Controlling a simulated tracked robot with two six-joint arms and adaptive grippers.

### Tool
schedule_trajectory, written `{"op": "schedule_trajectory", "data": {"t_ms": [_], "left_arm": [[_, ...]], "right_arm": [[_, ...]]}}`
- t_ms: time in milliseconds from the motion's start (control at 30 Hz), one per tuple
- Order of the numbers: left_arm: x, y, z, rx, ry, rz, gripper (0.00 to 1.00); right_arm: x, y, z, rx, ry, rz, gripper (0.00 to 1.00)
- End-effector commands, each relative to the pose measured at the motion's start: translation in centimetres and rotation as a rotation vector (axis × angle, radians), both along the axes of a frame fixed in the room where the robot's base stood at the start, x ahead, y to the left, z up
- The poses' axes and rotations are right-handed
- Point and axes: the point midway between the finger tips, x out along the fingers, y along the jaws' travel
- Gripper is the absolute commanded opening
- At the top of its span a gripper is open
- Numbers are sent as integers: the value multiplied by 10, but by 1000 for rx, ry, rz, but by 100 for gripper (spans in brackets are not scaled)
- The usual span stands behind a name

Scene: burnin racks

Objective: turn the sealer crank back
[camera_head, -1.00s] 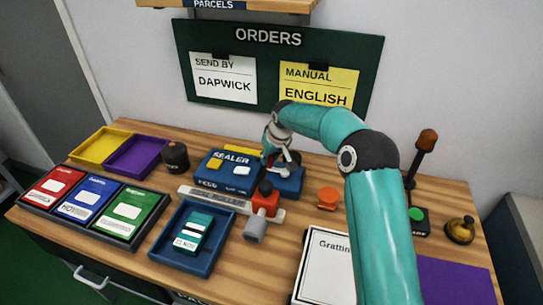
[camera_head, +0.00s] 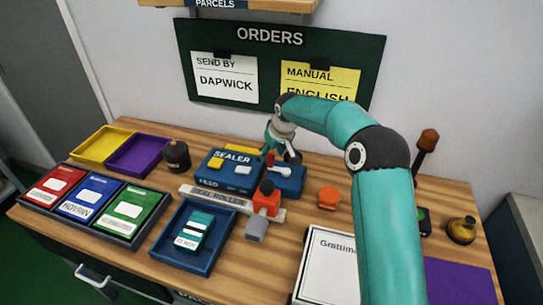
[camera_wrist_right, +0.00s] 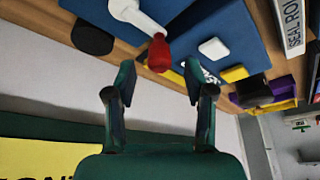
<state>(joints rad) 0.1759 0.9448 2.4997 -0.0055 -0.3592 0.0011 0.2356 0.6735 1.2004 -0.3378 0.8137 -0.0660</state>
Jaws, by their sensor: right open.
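The blue sealer (camera_head: 212,181) stands on the bench, with yellow and white keys on top. Its crank has a red knob (camera_head: 270,160), partly crowded by my right gripper (camera_head: 277,150). In the right wrist view the red knob (camera_wrist_right: 159,54) sits on the end of a white crank arm (camera_wrist_right: 130,14). My right gripper (camera_wrist_right: 157,82) is open there, with its two fingertips apart and the knob just beyond the gap. Nothing is held between the fingers, and I cannot tell whether they touch the knob. My left gripper is not in view.
A blue tray (camera_head: 160,250) holds a teal packet. A dark round pot (camera_head: 176,155) stands left of the sealer, and an orange knob-shaped item (camera_head: 329,197) stands to the right.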

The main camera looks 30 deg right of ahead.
Motion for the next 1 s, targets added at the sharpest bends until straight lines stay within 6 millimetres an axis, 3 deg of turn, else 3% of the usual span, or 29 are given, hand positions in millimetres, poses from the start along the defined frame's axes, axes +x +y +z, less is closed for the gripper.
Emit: {"op": "schedule_trajectory", "data": {"t_ms": [200,433,600,1000], "left_arm": [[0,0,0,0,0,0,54],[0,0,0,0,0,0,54],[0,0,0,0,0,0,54],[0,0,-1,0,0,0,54]], "right_arm": [[-16,1,43,0,-4,0,54],[-30,2,76,0,-1,1,54],[-35,3,86,1,1,1,54],[-35,3,87,1,1,1,54]]}}
